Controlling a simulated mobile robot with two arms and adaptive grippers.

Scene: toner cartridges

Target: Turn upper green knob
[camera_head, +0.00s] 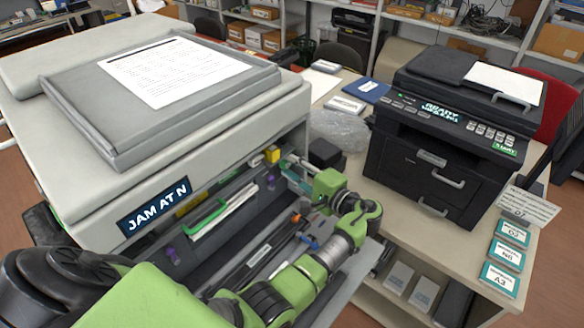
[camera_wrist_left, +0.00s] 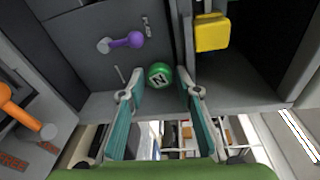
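The round green knob (camera_wrist_left: 159,76) marked with an N shows in the left wrist view, on the grey inner panel of the printer. My left gripper (camera_wrist_left: 160,93) is open, with its two teal fingers on either side below the knob. The knob lies centred between the fingertips or just beyond them; I cannot tell whether they touch it. In the head view my left gripper (camera_head: 289,166) reaches into the open printer (camera_head: 285,128) at its right end, and the knob is hidden there. The printer's display (camera_head: 153,205) reads "JAM AT N". My right gripper is not in view.
A purple knob (camera_wrist_left: 127,41), a yellow block (camera_wrist_left: 212,33) and an orange handle (camera_wrist_left: 20,108) are close by in the left wrist view. A green-edged bar (camera_head: 210,217) lies inside the printer. A black printer (camera_head: 440,140) stands on the table at right.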

